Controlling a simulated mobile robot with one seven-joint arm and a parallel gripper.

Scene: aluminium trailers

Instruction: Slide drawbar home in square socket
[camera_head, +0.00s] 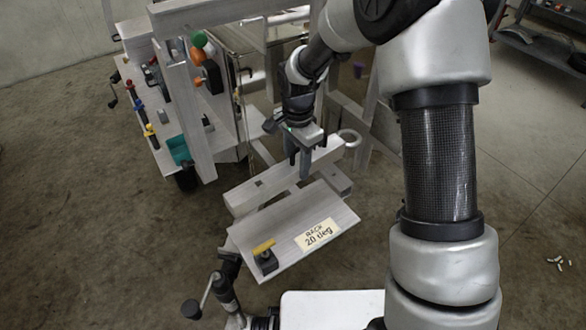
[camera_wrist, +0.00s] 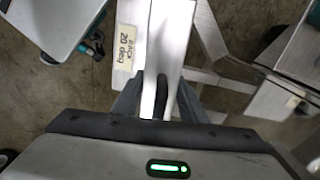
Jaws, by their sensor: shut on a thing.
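The drawbar (camera_head: 268,186) is a long silver square bar with a dark hole in its top. It lies slantwise behind the sloping rack plate (camera_head: 280,245) labelled "RACK 20 deg". My gripper (camera_head: 300,165) points down and is shut on the bar near its right part. In the wrist view the bar (camera_wrist: 172,35) runs up from between my fingers (camera_wrist: 160,98), with the rack label beside it. I cannot make out the square socket clearly.
The trailer frame (camera_head: 190,110) stands behind and left, with a side panel of coloured knobs and handles. A small clamp with a yellow handle (camera_head: 264,247) sits on the rack plate. A crank stand (camera_head: 222,290) is at the front left. Floor is open at far left.

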